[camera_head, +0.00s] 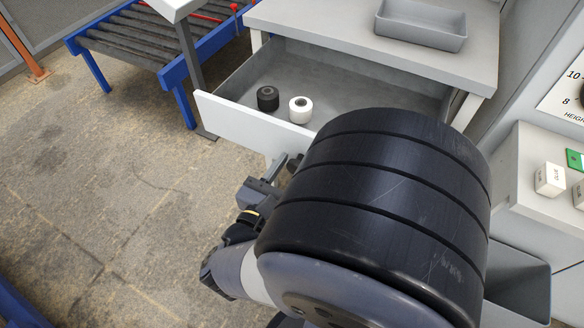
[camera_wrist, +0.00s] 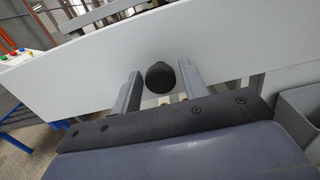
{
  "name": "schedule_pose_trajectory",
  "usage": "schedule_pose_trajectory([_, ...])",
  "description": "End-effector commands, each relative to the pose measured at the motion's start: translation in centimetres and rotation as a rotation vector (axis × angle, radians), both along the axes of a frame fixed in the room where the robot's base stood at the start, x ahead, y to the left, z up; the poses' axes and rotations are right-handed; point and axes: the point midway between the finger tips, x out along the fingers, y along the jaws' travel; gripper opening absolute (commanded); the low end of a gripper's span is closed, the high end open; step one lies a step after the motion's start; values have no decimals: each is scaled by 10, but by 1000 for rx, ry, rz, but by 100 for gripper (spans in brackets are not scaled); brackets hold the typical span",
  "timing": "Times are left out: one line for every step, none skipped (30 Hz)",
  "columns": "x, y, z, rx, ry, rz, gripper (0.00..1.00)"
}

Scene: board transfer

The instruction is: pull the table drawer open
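The table drawer (camera_head: 240,124) stands pulled out from under the grey table (camera_head: 330,29), and its inside shows. A black roll (camera_head: 267,98) and a white roll (camera_head: 301,110) stand in it. The drawer front (camera_wrist: 85,75) crosses the wrist view, with a round dark knob (camera_wrist: 160,78) in its middle. My gripper (camera_wrist: 160,88) is at the knob, one finger on each side. The fingers are apart, with a gap between each and the knob. In the head view my gripper (camera_head: 284,168) is just in front of the drawer front, and my arm hides the knob and the drawer's right end.
A grey tray (camera_head: 420,27) sits on the table top. A roller conveyor (camera_head: 135,38) with blue legs is at the back left. A side cabinet with a white button box (camera_head: 549,179) and a grey bin (camera_head: 520,285) are at the right. The floor at left is clear.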

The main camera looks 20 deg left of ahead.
Motion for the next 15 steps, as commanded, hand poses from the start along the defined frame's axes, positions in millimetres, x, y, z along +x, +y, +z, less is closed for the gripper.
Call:
schedule_pose_trajectory([0,0,0,0,0,0,46])
schedule_pose_trajectory([0,0,0,0,0,0,48])
schedule_pose_trajectory([0,0,0,0,0,0,52])
schedule_pose_trajectory([0,0,0,0,0,0,52])
schedule_pose_trajectory([0,0,0,0,0,0,52])
schedule_pose_trajectory([0,0,0,0,0,0,52])
schedule_pose_trajectory([0,0,0,0,0,1,52])
schedule_pose_trajectory([0,0,0,0,0,1,52])
schedule_pose_trajectory([0,0,0,0,0,1,52])
schedule_pose_trajectory([0,0,0,0,0,1,52])
schedule_pose_trajectory([-1,1,0,0,0,1,52])
schedule_pose_trajectory([-2,1,0,0,0,2,52])
schedule_pose_trajectory([-4,1,1,0,0,2,52])
schedule_pose_trajectory([-6,2,1,0,1,3,52])
schedule_pose_trajectory([-9,3,1,0,0,4,52])
